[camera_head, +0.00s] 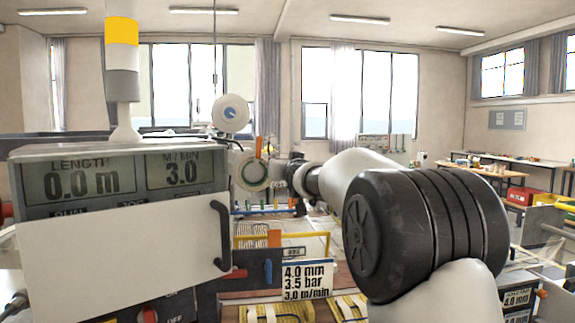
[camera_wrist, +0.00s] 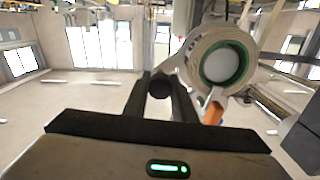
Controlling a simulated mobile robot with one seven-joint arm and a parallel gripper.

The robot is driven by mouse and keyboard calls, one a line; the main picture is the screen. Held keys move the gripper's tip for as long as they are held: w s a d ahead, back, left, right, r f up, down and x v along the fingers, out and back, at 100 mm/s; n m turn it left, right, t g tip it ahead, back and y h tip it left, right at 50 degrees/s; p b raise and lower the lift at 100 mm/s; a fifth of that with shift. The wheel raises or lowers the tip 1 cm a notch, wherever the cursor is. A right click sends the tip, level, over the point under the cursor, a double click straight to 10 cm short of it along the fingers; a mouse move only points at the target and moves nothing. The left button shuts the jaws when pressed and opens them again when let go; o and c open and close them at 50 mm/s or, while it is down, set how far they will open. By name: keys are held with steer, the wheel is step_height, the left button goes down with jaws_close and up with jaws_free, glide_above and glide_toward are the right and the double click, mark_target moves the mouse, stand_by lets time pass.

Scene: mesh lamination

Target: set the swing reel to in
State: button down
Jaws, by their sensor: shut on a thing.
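The swing reel (camera_head: 253,172) shows in the head view as a pale roll with a green core, left of my arm's end. In the wrist view the swing reel (camera_wrist: 196,55) is large at the upper right, its pale roll around a green ring. A dark round knob (camera_wrist: 159,86) stands just left of it, on a pale arm that seems joined to the reel. My gripper (camera_wrist: 162,88) has its two dark fingers either side of this knob and is shut on it. My gripper (camera_head: 287,172) is small and partly hidden in the head view. No in or out marking is readable.
A grey control box (camera_head: 120,190) with length and speed displays fills the left of the head view. A yellow-barred frame (camera_head: 300,238) and a settings card (camera_head: 306,281) stand below my arm. An orange lever (camera_wrist: 213,108) sits under the reel, close right of my fingers.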

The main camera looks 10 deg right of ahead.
steer(key=shift+f, duration=0.15)
steer(key=shift+a+f+m+b, duration=0.3)
steer(key=shift+f+m+b, duration=0.1)
steer(key=shift+f+b, duration=0.5)
steer(key=a+f+m+b, duration=0.7)
steer(key=a+f, duration=0.2)
steer(key=f, duration=0.2)
steer(key=shift+a+f, duration=0.35)
steer(key=c, duration=1.5)
jaws_free()
steer(key=shift+a, duration=0.1)
steer(key=shift+o, duration=0.2)
